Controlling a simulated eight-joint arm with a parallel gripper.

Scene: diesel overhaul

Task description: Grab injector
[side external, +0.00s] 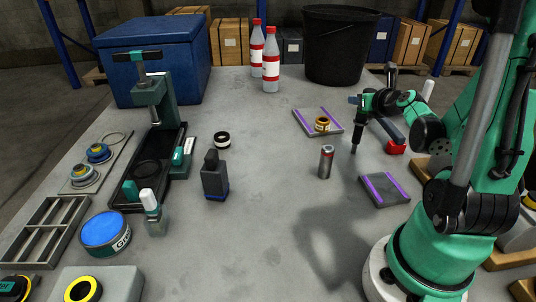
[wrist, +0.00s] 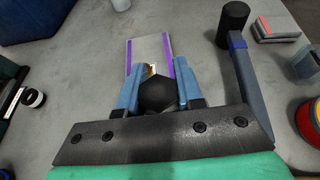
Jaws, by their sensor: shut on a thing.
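My gripper (side external: 358,101) is at the right of the table in the side view, in the air. It is shut on a dark, slender injector (side external: 355,135), which hangs upright with its narrow end down. In the wrist view the injector shows end-on as a black, many-sided head (wrist: 158,92) between the two blue-grey fingers. Its lower part is hidden there by the head. The injector's tip appears above the table, but the exact gap is hard to tell.
A purple-striped pad (side external: 304,121) with a brass ring (side external: 322,124) lies left of the injector. A second striped pad (side external: 384,190) and a silver cylinder (side external: 326,162) are nearer. A black bucket (side external: 340,45) and bottles (side external: 271,62) stand behind. The table's middle front is clear.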

